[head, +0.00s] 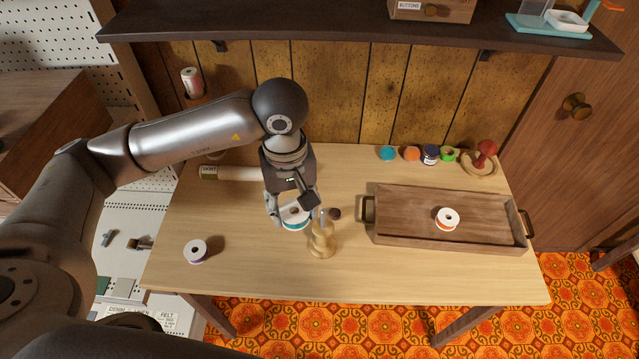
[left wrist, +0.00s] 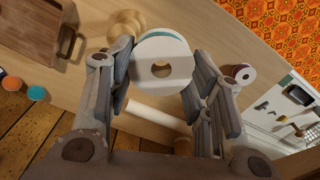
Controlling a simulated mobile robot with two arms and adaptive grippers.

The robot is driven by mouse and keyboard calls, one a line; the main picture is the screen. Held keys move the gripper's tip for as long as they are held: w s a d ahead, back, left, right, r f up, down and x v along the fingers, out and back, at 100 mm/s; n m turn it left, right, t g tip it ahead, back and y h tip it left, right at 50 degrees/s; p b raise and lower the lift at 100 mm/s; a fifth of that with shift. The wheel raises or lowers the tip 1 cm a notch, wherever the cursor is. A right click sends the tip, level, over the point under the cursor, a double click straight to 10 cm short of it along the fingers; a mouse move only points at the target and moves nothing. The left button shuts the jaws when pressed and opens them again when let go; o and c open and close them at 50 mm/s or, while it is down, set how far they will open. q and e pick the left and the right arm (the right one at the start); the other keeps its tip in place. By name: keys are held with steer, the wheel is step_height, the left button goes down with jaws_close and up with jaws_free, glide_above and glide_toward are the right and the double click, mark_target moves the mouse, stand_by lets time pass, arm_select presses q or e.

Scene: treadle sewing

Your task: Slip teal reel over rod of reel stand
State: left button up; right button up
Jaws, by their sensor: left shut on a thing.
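My left gripper (head: 293,205) is shut on the teal reel (head: 296,223), a white-faced spool with a centre hole and a teal rim. In the left wrist view the reel (left wrist: 148,80) sits between the two fingers (left wrist: 160,76), its hole facing the camera. The reel stand (head: 321,243), a turned pale wooden piece with an upright rod, stands on the table just right of the reel. The reel is beside the rod, not around it. In the left wrist view the stand (left wrist: 125,22) shows partly behind the reel. My right gripper is not in view.
A wooden tray (head: 400,239) with an orange-rimmed reel (head: 447,219) lies to the right. A purple-rimmed reel (head: 196,251) lies at the left. Several coloured items line the back right. The front table strip is clear.

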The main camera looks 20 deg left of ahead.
arm_select(q)
steer(key=w+d+n+p, duration=0.1)
steer(key=w+n, duration=0.1)
steer(key=n, duration=0.2)
steer(key=w+d+n+p, duration=0.1)
steer(key=n+p, duration=0.1)
steer(key=n, duration=0.3)
steer(key=w+d+n+p, duration=0.1)
steer(key=w+n, duration=0.1)
steer(key=n, duration=0.3)
steer(key=shift+w+d+r+p, duration=0.1)
steer(key=shift+w+d+p, duration=0.1)
steer(key=shift+w+p, duration=0.15)
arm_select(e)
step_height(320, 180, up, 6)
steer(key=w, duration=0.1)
arm_select(q)
steer(key=shift+f+b, duration=0.3)
steer(key=shift+b, duration=0.35)
step_height(320, 180, down, 4)
steer(key=b, duration=0.4)
steer(key=shift+r, duration=0.15)
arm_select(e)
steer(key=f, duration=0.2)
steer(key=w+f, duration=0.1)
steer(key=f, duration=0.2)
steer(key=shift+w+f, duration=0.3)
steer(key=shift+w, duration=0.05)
